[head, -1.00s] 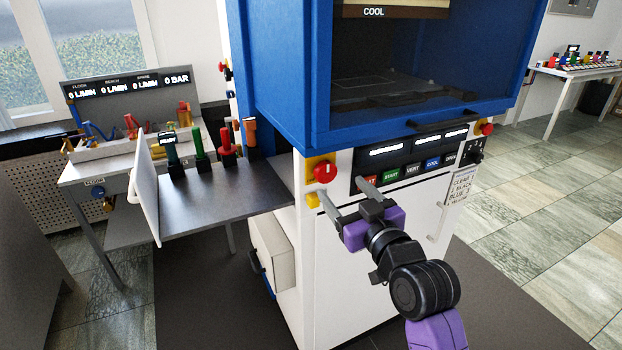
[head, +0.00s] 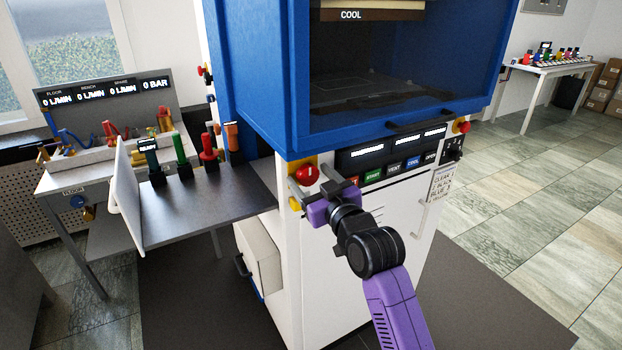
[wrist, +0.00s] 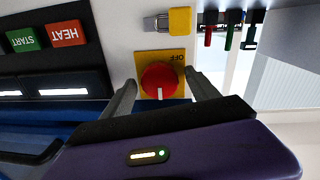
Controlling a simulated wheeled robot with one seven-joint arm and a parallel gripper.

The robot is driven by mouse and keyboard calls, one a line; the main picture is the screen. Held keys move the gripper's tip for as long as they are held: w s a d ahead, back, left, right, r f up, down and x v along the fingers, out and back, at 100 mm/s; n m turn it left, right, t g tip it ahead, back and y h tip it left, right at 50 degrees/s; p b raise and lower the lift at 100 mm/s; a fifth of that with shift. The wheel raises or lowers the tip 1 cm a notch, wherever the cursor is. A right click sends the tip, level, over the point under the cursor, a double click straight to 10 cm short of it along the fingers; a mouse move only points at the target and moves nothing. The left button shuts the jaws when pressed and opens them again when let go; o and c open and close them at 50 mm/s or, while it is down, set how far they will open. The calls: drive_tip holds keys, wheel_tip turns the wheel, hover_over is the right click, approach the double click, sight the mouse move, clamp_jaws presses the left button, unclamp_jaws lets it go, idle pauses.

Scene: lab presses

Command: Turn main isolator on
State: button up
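The isolator is a round red knob (head: 307,175) on a yellow plate, at the top left of the press's white front. In the wrist view the red knob (wrist: 158,78) has a short white mark on its lower side in the picture. An upside-down OFF label (wrist: 177,57) sits on the yellow plate above it. My gripper (head: 320,188) is open in front of the knob. In the wrist view its two fingers stand on either side of the knob, with gaps visible; I cannot tell how deep they reach.
A dark panel with START, VENT and COOL buttons (head: 393,166) lies right of the knob. A small yellow block with a metal piece (wrist: 180,20) is close by. A grey shelf (head: 205,205) with coloured handles juts out left. A blue cabinet (head: 268,75) overhangs above.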

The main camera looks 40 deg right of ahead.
drive_tip(key=c, duration=1.3)
drive_tip(key=shift+o, duration=0.2)
drive_tip(key=shift+r+m+p, duration=0.1)
drive_tip(key=shift+m+p, duration=0.3)
drive_tip(key=m+p, duration=0.2)
drive_tip(key=shift+r+m, duration=0.1)
drive_tip(key=shift+m, duration=0.3)
drive_tip(key=m+p, duration=0.4)
drive_tip(key=m, duration=0.1)
drive_tip(key=shift+g+y, duration=0.3)
drive_tip(key=m+p, duration=0.3)
drive_tip(key=m, duration=0.1)
drive_tip(key=shift+d, duration=0.1)
drive_tip(key=m+p, duration=0.2)
drive_tip(key=m, duration=0.2)
drive_tip(key=shift+y+p, duration=0.3)
drive_tip(key=shift+y, duration=0.1)
drive_tip(key=shift+f+m, duration=0.2)
drive_tip(key=shift+m, duration=0.2)
